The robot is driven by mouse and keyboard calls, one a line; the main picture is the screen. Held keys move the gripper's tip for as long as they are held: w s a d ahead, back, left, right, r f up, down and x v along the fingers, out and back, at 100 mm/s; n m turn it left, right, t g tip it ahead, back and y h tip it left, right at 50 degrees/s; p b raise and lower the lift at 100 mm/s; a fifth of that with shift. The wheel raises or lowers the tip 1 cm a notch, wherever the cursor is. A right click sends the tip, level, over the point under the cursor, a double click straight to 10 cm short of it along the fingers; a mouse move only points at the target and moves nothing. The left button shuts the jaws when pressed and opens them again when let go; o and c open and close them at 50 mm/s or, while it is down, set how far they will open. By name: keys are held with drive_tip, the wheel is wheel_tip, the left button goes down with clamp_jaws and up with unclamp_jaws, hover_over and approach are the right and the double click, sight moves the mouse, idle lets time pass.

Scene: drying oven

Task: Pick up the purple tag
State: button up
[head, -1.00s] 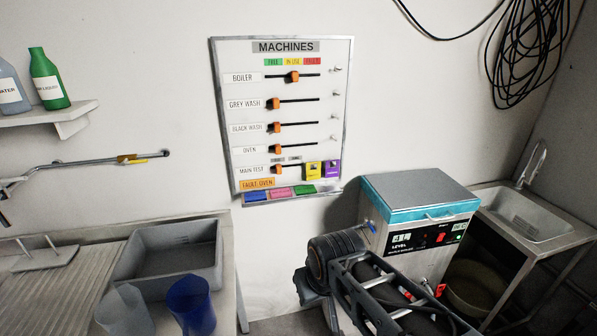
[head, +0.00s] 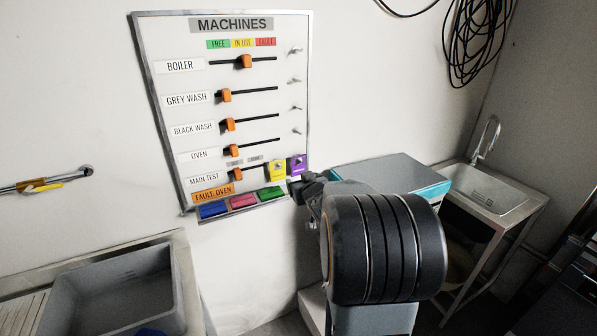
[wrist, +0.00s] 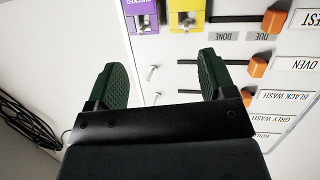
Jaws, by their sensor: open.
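The purple tag (head: 298,167) hangs at the lower right of the MACHINES board, just right of the yellow tag. In the wrist view, which shows the board upside down, the purple tag (wrist: 136,14) is at the top edge, partly cut off, with a metal peg at it. My gripper (wrist: 162,72) is open and empty, its two green-padded fingers apart. The tag lies beyond the fingertips, not between them. In the head view my gripper (head: 308,186) is small and dark, close below the purple tag; whether it touches cannot be told.
The yellow tag (wrist: 181,16) sits right beside the purple one. Bare metal pegs (wrist: 153,72) stick out of the board (head: 155,75). Blue, pink and green tags lie on its bottom ledge (head: 190,213).

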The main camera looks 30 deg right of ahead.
sight(300, 160)
drive_tip(key=w+d+f+t+y, duration=0.1)
drive_tip(key=d+f+t+y, duration=0.15)
drive_tip(key=d, duration=0.35)
drive_tip(key=shift+n+t+h, duration=0.35)
drive_tip(key=shift+n+t, duration=0.05)
drive_tip(key=shift+t, duration=0.05)
drive_tip(key=w, duration=0.4)
drive_tip(key=w+d+p, duration=0.1)
drive_tip(key=w, duration=0.3)
drive_tip(key=w+d+p, duration=0.1)
drive_tip(key=w, duration=0.3)
drive_tip(key=shift+w+r, duration=0.25)
drive_tip(key=shift+w, duration=0.15)
drive_tip(key=shift+c, duration=0.4)
drive_tip(key=c, duration=0.6)
